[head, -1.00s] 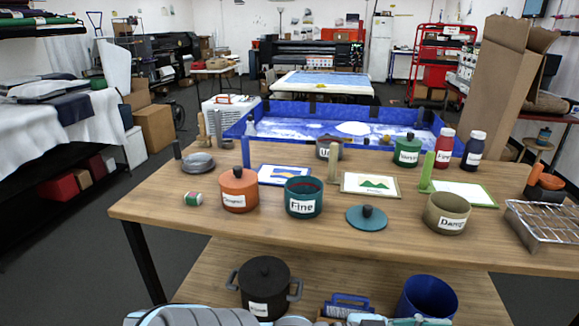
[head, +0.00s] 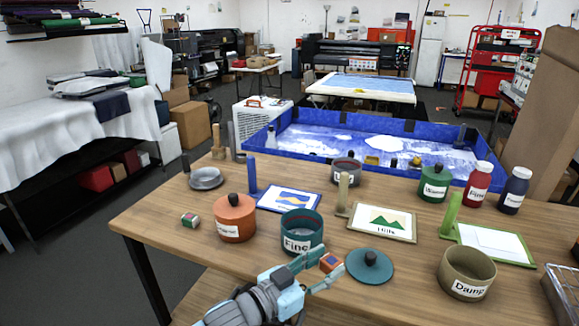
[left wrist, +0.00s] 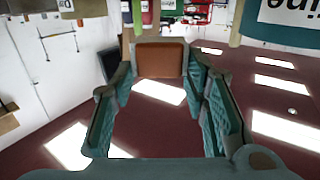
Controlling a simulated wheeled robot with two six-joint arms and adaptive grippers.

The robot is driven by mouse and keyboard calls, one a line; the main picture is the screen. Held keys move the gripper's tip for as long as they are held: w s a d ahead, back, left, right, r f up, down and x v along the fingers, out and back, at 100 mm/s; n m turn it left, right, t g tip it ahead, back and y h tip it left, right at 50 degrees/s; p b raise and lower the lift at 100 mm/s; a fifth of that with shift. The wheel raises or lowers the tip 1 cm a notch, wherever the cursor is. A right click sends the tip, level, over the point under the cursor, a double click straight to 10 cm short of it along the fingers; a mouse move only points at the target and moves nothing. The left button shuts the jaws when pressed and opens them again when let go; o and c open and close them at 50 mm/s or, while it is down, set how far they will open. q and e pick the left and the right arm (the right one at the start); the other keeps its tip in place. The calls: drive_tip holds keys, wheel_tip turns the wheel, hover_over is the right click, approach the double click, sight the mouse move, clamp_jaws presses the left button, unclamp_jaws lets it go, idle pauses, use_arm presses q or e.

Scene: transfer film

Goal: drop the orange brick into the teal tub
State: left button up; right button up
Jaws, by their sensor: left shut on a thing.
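The orange brick (head: 331,262) is between the fingertips of my left gripper (head: 322,269), which is shut on it. The brick also shows at the fingertips in the left wrist view (left wrist: 160,58). The teal tub (head: 303,240), labelled "Fine", stands upright and open-topped on the table. The brick is apart from the tub, to its right and on the near side. Part of the teal tub shows at the upper right of the left wrist view (left wrist: 262,26). My right gripper is not in view.
A teal lid (head: 369,271) lies just right of the brick. An orange lidded pot (head: 235,226) stands left of the tub. An olive tub (head: 467,262) is at the right. Picture cards, including a hills card (head: 382,235), lie behind.

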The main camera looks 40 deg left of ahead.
use_arm(q)
drive_tip(key=w+a+r+n+y+p, duration=0.3)
drive_tip(key=w+a+r+y+p, duration=0.15)
drive_tip(key=a, duration=0.35)
drive_tip(key=w+a+r+n+y+p, duration=0.3)
drive_tip(key=w+a+r+y, duration=0.2)
drive_tip(key=a+r, duration=0.15)
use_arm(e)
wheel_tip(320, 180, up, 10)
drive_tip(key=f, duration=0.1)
use_arm(q)
wheel_tip(320, 180, down, 6)
drive_tip(key=b, duration=0.6)
drive_tip(key=shift+s+a+f+g, duration=0.2)
drive_tip(key=shift+a+g, duration=0.1)
drive_tip(key=shift+a, duration=0.15)
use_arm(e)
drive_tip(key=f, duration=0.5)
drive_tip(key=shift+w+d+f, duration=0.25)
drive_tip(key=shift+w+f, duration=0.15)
use_arm(q)
drive_tip(key=shift+r, duration=0.1)
drive_tip(key=o, duration=1)
drive_tip(key=v, duration=1.2)
